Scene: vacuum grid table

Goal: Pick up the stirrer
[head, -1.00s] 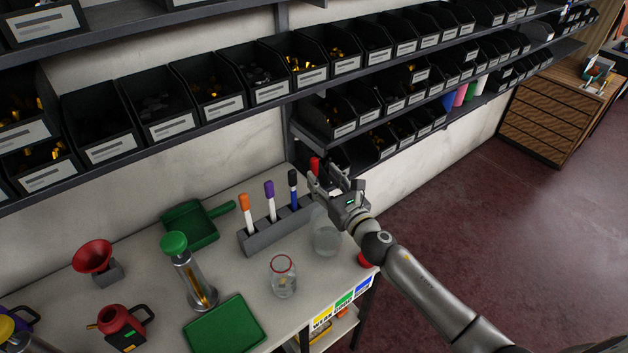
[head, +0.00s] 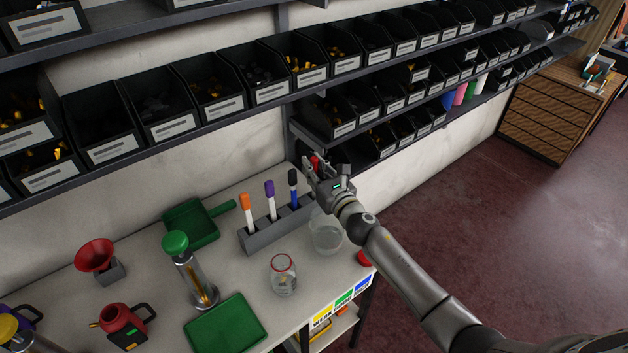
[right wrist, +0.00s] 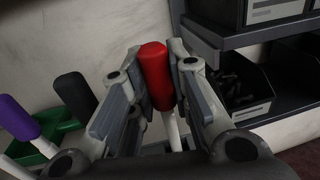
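Stick-like stirrers with coloured handles stand upright in a grey rack (head: 262,238): an orange one (head: 245,201), a purple one (head: 270,190) and a black one (head: 293,178). A red-handled one (head: 315,162) is at the rack's right end, partly hidden by my right gripper (head: 318,170). In the right wrist view, the red handle (right wrist: 156,75) with its white shaft stands between the two fingers of my right gripper (right wrist: 157,80), which look open close around it. Contact is not clear. My left gripper is not in view.
A clear beaker (head: 326,236) stands just under my right gripper, and a glass jar (head: 283,275) stands nearer. A green-lidded cylinder (head: 186,268), green tray (head: 226,325) and green dustpan (head: 190,222) are left. Shelves of black bins (head: 335,112) hang close behind.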

